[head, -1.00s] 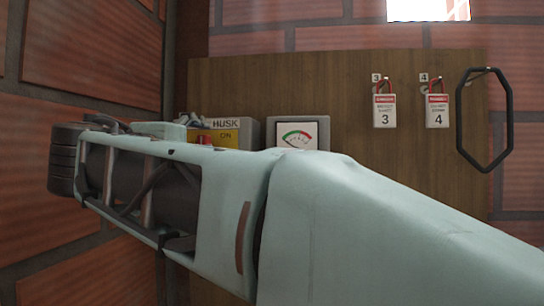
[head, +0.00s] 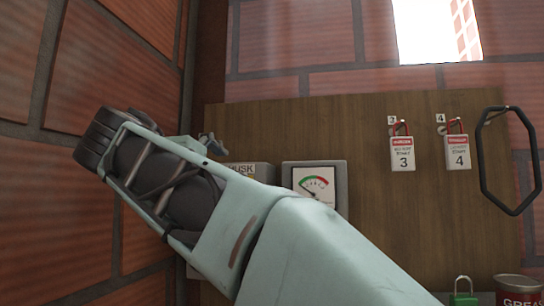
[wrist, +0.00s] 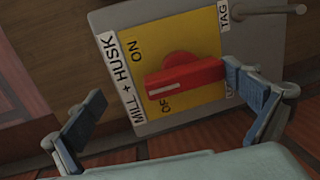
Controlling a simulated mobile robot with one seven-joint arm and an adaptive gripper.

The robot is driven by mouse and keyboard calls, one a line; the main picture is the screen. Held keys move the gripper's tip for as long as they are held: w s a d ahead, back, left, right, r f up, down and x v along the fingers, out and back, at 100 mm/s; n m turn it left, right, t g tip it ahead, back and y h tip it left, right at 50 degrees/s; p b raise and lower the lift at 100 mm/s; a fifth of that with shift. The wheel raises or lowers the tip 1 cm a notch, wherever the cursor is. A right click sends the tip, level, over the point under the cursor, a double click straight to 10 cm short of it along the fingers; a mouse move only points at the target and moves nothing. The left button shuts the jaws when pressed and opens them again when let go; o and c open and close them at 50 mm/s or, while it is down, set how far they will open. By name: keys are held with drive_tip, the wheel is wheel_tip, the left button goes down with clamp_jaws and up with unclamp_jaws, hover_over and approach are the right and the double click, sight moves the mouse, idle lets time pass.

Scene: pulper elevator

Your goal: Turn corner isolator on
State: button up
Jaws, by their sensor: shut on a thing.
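The corner isolator is a grey box with a yellow plate (wrist: 199,30) in the wrist view, labelled MILL + HUSK. Its red handle (wrist: 187,78) lies nearly level across the picture, its white-marked end at the left, partly over the OFF label. ON stands above that end. My gripper (wrist: 165,98) has its fingers either side of the handle and is shut on it. The right finger meets the handle's right end; contact at the left finger is unclear. In the head view, the box (head: 262,171) is mostly behind my arm, its handle hidden; my gripper (head: 212,145) shows in part.
A gauge box (head: 335,175) stands right of the isolator. A green padlock (head: 463,298) and red tin (head: 517,291) are at lower right. A brick wall (head: 90,190) is close left.

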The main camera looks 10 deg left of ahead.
drive_tip(key=shift+t, duration=0.9)
drive_tip(key=r, duration=0.2)
drive_tip(key=s+r, duration=0.1)
drive_tip(key=r, duration=0.5)
drive_tip(key=shift+s, duration=0.2)
drive_tip(key=shift+g, duration=0.9)
drive_tip(key=f, duration=0.6)
drive_tip(key=shift+w+a+f, duration=0.15)
drive_tip(key=shift+w+f, duration=0.05)
drive_tip(key=shift+c, duration=0.4)
drive_tip(key=s, duration=1.2)
drive_tip(key=shift+s+a+f, duration=0.35)
drive_tip(key=shift+f, duration=0.1)
drive_tip(key=shift+r+p, duration=0.1)
drive_tip(key=shift+p, duration=0.35)
drive_tip(key=shift+f, duration=0.2)
